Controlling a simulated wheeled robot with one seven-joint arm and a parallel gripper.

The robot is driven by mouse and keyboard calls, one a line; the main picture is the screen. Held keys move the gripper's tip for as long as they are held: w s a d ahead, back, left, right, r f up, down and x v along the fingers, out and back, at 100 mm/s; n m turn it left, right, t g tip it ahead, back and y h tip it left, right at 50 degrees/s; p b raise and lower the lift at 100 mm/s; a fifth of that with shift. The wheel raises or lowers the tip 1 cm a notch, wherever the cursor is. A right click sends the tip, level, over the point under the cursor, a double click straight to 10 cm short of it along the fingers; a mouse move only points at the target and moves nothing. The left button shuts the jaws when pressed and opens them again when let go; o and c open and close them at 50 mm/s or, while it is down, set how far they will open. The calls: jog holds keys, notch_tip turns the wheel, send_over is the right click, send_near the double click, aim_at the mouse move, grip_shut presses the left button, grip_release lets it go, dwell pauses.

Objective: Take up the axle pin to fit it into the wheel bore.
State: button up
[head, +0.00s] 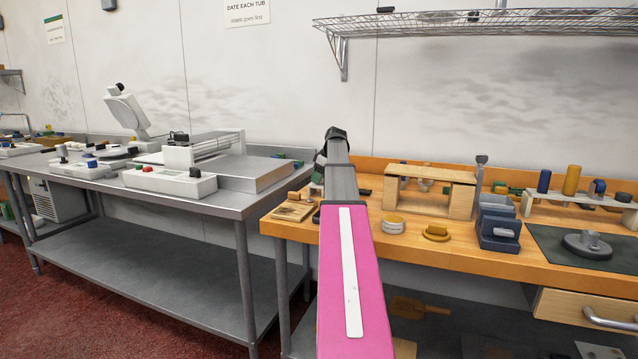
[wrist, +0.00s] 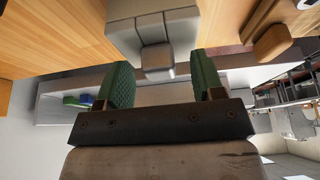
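My gripper (wrist: 163,76) is open in the wrist view, its two green-padded fingers wide apart. A light grey block-like part (wrist: 156,57) shows between and beyond the fingertips, with gaps on both sides. In the head view my arm reaches to the wooden bench's left end, and the fingers are mostly hidden there. I cannot tell which part is the axle pin. A blue cylinder (head: 544,181) and a yellow cylinder (head: 571,180) stand upright on a pale rack (head: 526,206) at the right. A grey round part with a knob (head: 588,244) lies nearby; I cannot make out a bore.
A steel table (head: 235,204) with machines stands to the left. A wire shelf (head: 480,22) hangs above.

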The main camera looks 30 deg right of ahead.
jog(key=c, duration=1)
jog(key=shift+o, duration=0.2)
jog(key=shift+r, duration=0.45)
notch_tip(320, 180, up, 4)
jog(key=shift+f, duration=0.25)
jog(key=s+a+r, duration=0.3)
jog(key=a+r, duration=0.3)
jog(key=a, duration=0.5)
jog(key=shift+s+r, duration=0.3)
jog(key=shift+s, duration=0.05)
jog(key=o, duration=0.3)
jog(key=c, duration=0.3)
jog(key=shift+r, duration=2)
